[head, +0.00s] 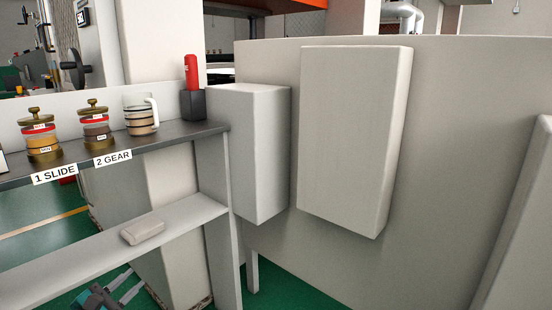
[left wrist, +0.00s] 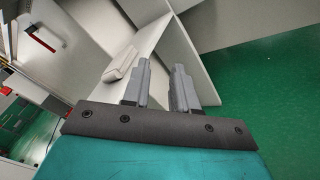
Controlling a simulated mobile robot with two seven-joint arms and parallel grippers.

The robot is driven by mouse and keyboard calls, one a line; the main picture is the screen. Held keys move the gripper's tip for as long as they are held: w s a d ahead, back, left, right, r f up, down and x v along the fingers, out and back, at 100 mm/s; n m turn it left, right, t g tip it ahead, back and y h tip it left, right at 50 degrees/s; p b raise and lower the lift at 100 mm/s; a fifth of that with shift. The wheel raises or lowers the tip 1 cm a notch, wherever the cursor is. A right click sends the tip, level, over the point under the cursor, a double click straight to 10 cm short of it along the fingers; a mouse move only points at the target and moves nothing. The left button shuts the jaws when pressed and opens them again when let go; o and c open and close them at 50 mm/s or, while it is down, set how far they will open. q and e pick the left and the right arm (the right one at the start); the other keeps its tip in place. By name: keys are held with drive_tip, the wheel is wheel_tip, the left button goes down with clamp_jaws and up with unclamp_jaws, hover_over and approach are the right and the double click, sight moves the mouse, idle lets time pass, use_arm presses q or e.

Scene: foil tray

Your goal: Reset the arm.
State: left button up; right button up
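My left gripper (head: 129,283) shows at the bottom left of the head view, low beside the lower shelf. In the left wrist view its two grey fingers (left wrist: 162,70) stand apart with nothing between them, so it is open and empty. My right gripper is not in view. A small pale grey, rounded block-like object (head: 143,232) lies on the lower white shelf (head: 70,276); it also shows in the left wrist view (left wrist: 119,66), left of the fingers and apart from them. I cannot tell whether it is the foil tray.
The dark upper shelf (head: 172,136) holds two lidded jars (head: 41,142) (head: 96,128), a striped glass mug (head: 141,115) and a red-topped item (head: 191,72) in a dark holder. Pale boxes (head: 352,140) (head: 262,150) are on the grey wall (head: 470,150). Green floor (left wrist: 270,75) is clear beyond the fingers.

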use_arm(q)
drive_tip(key=s+d+f+m+g+y, duration=0.1)
drive_tip(key=s+d+f+m+g, duration=0.4)
drive_tip(key=s+d+f+m, duration=0.8)
drive_tip(key=s+d+r+m+g, duration=0.1)
drive_tip(key=s+d+r+m, duration=0.4)
drive_tip(key=s+m, duration=0.7)
wheel_tip(320, 180, up, 12)
drive_tip(key=a+m+y+p, duration=0.1)
drive_tip(key=a+p, duration=0.1)
drive_tip(key=p, duration=1.7)
drive_tip(key=shift+w+a+m+y, duration=0.25)
drive_tip(key=shift+w+m+y, duration=0.05)
drive_tip(key=shift+w+y, duration=0.1)
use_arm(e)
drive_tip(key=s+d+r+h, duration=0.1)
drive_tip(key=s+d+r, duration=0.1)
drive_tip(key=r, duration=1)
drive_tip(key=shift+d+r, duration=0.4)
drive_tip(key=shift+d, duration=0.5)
use_arm(q)
drive_tip(key=shift+o, duration=0.4)
